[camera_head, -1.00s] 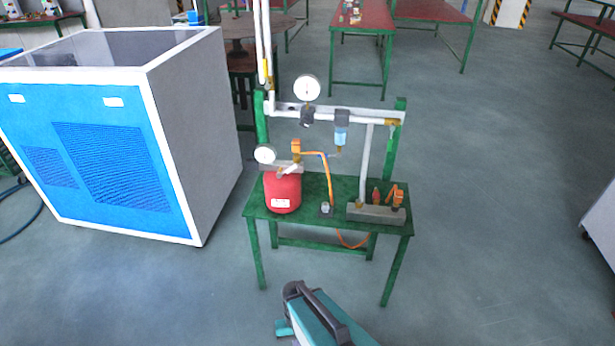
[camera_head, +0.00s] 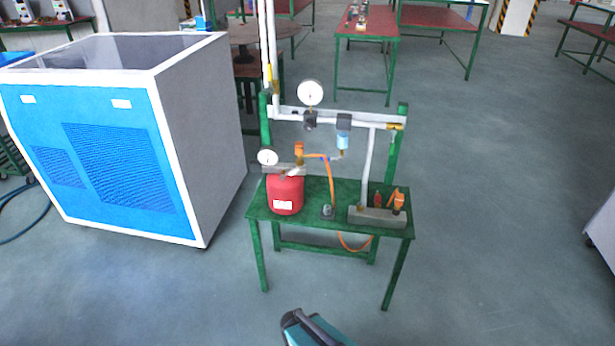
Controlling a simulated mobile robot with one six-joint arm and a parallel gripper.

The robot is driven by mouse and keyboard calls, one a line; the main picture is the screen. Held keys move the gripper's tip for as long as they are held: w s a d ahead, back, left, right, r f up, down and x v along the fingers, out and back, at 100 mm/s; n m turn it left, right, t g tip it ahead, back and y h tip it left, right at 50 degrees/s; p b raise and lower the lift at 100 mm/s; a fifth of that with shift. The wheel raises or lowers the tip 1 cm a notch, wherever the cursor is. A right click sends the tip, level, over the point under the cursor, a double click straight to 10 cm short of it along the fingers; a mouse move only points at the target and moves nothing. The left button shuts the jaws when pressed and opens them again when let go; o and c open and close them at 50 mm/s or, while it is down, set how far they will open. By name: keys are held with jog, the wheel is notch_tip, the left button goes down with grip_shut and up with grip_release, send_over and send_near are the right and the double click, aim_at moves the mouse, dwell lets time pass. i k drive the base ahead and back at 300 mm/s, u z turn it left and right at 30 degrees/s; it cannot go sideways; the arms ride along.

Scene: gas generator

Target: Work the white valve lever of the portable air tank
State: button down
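The portable air tank (camera_head: 285,195) is a red cylinder with a white label, standing on the left of a green table (camera_head: 328,222). A grey fitting block sits on its top, with a round white gauge (camera_head: 267,157) at its left. The white valve lever (camera_head: 293,171) is a small pale bar on the tank's top, slanting up to the right; its exact setting is too small to tell. An orange fitting (camera_head: 299,149) and orange hose (camera_head: 330,178) are beside it. Part of my arm (camera_head: 312,330) shows at the bottom edge; my gripper's fingers are not seen.
A large blue and white cabinet (camera_head: 120,165) stands left of the table. Behind the tank is a pipe frame with a gauge (camera_head: 310,93) and a filter (camera_head: 343,138). A grey block (camera_head: 378,216) sits on the table's right. The floor in front and right is clear.

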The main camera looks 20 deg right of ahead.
aim_at(291, 173)
jog(key=k, duration=1.3)
jog(key=z, duration=0.15)
jog(key=i, duration=1.1)
jog(key=u, duration=0.5)
jog(key=i, duration=0.65)
jog(key=u, duration=0.4)
